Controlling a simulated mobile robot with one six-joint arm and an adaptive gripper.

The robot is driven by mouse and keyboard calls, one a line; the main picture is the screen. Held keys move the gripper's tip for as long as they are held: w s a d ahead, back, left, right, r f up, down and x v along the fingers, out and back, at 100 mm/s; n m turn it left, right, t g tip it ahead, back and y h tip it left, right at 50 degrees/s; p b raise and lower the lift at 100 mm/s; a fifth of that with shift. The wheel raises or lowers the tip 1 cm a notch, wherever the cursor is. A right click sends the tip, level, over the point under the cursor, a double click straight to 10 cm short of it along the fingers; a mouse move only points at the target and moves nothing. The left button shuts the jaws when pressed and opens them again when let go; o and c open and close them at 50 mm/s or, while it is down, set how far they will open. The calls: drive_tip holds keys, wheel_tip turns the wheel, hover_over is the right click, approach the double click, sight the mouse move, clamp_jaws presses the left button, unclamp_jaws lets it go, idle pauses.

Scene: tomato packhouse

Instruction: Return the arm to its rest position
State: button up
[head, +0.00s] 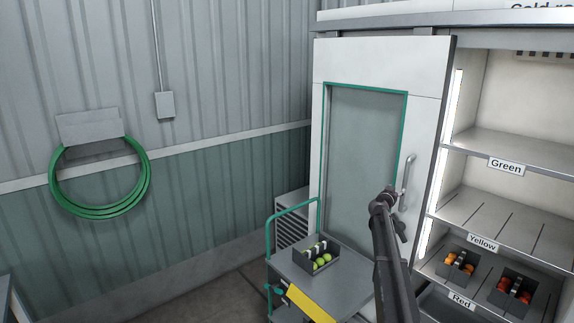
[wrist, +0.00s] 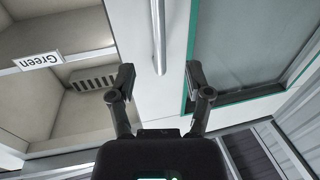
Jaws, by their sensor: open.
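My gripper (head: 387,196) is raised in front of the glazed white door (head: 330,62), at the end of my dark arm. In the wrist view my gripper (wrist: 159,78) is open, its two fingers apart with nothing held between them. The vertical door handle (head: 408,180) stands close to the gripper in the head view. In the wrist view the handle (wrist: 158,35) shows beyond the gap between the fingers. I cannot tell whether anything touches it.
Open lit shelves labelled Green (head: 507,167), Yellow (head: 482,242) and Red (head: 461,300) stand at the right. Two crates with orange and red tomatoes sit on the Red shelf. A trolley (head: 325,284) carries a crate of green tomatoes. A green hose (head: 142,185) hangs on the left wall.

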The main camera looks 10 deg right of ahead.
drive_tip(key=s+a+f+n+t+y+b, duration=0.25)
drive_tip(key=a+n+t+y, duration=0.55)
drive_tip(key=a, duration=1.2)
drive_tip(key=s+a+f+n+g+y+b, duration=0.1)
drive_tip(key=s+a+f+g+y, duration=0.3)
drive_tip(key=a, duration=0.2)
drive_tip(key=s+a+f+n+g+y+b, duration=0.1)
drive_tip(key=s+a+f+n+g+y, duration=0.15)
drive_tip(key=s+a+f+y, duration=0.35)
drive_tip(key=s+a+f+g+h+b, duration=0.1)
drive_tip(key=s+a+f+g, duration=0.35)
drive_tip(key=s, duration=0.35)
drive_tip(key=s+a+f+g+b, duration=0.1)
drive_tip(key=s+a+f+g, duration=0.3)
drive_tip(key=s, duration=0.3)
drive_tip(key=s+f+m+g+h, duration=0.1)
drive_tip(key=s+f+g+h, duration=0.1)
drive_tip(key=s, duration=0.7)
drive_tip(key=s+f+m+g+h+b, duration=0.1)
drive_tip(key=s+f+g+h, duration=0.1)
drive_tip(key=s, duration=0.8)
drive_tip(key=shift+s+f+g, duration=0.2)
drive_tip(key=shift+f+g, duration=0.6)
drive_tip(key=shift+g, duration=0.1)
